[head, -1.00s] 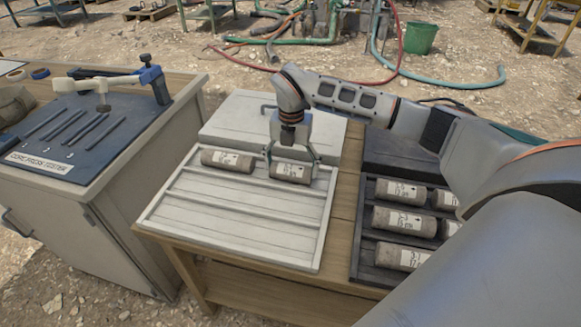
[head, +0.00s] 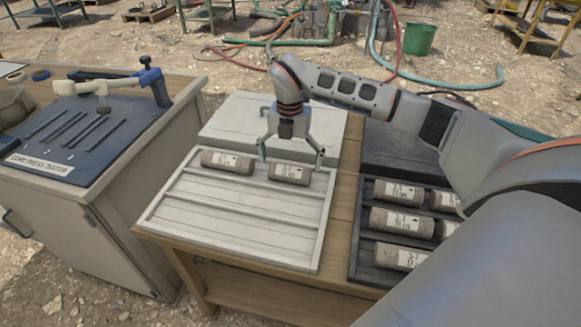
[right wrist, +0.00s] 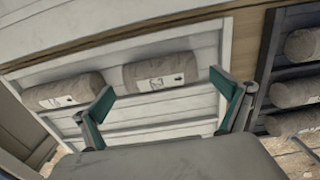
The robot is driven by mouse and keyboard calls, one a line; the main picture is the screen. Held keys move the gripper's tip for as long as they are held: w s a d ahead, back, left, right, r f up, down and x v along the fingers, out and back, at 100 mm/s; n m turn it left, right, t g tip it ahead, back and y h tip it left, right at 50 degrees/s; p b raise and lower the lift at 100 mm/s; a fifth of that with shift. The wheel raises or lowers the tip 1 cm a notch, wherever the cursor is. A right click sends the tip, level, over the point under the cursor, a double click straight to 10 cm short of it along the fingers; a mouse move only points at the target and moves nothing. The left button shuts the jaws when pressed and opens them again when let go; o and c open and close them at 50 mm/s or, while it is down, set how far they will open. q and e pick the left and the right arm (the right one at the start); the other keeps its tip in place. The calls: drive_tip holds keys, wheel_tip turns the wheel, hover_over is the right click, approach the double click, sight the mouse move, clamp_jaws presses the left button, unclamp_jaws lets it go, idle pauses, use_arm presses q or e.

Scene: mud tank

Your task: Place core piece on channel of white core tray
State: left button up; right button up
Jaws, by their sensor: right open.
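The white core tray (head: 238,232) lies on the wooden table with its long channels running across. Two grey-brown core pieces with white labels, a left one (head: 227,162) and a right one (head: 290,173), lie side by side in its far channel. My right gripper (head: 290,158) is open and empty above the right core piece. In the right wrist view the open teal fingers (right wrist: 170,97) straddle the right core piece (right wrist: 162,72), apart from it; the left core piece (right wrist: 64,91) lies beyond. My left gripper is not in view.
A dark tray (head: 363,225) with several core pieces stands at the right of the table. The white lid (head: 240,117) lies behind the white tray. A cabinet with a core press tester (head: 85,125) stands at left. The near channels are bare.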

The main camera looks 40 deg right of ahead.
sight(290, 167)
use_arm(q)
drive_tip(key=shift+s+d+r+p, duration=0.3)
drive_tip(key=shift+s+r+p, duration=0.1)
drive_tip(key=shift+p, duration=0.3)
use_arm(e)
wheel_tip(290, 167, up, 10)
drive_tip(key=shift+f, duration=0.25)
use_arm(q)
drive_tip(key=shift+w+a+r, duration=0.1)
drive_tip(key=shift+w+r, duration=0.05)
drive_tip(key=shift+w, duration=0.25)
